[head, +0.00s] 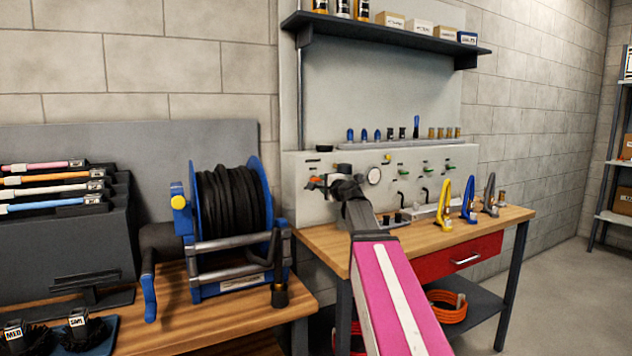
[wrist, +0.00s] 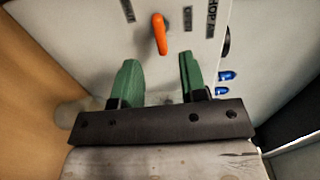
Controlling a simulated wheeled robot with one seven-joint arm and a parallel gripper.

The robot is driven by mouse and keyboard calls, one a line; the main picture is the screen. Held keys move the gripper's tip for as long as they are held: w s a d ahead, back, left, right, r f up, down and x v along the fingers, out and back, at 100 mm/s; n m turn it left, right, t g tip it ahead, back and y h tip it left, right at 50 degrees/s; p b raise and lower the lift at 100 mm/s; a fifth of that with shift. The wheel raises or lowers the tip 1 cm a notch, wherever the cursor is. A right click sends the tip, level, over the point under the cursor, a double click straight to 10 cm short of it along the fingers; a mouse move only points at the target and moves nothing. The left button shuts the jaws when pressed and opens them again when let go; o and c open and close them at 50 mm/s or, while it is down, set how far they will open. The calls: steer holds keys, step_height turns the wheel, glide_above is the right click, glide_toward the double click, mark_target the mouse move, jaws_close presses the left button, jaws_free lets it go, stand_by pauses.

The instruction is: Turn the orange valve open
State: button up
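The orange valve (wrist: 160,33) is a small lever handle on a pale panel, near the top middle of the wrist view. It also shows at the left of the panel in the head view (head: 314,179), partly beside my gripper. My gripper (wrist: 160,75) has two green fingers, spread apart with nothing between them. The fingers point at the panel, and the lever lies ahead of the gap, apart from both fingertips. In the head view my gripper (head: 328,183) is small and dark against the panel.
A blue hose reel (head: 233,230) stands on the left bench. The wooden workbench (head: 320,237) under the panel holds yellow, blue and grey clamp-like tools (head: 443,205). A shelf (head: 385,33) hangs above.

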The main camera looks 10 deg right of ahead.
mark_target(317, 180)
steer(key=x, duration=0.7)
steer(key=shift+w, duration=0.1)
steer(key=shift+c, duration=0.3)
jaws_close()
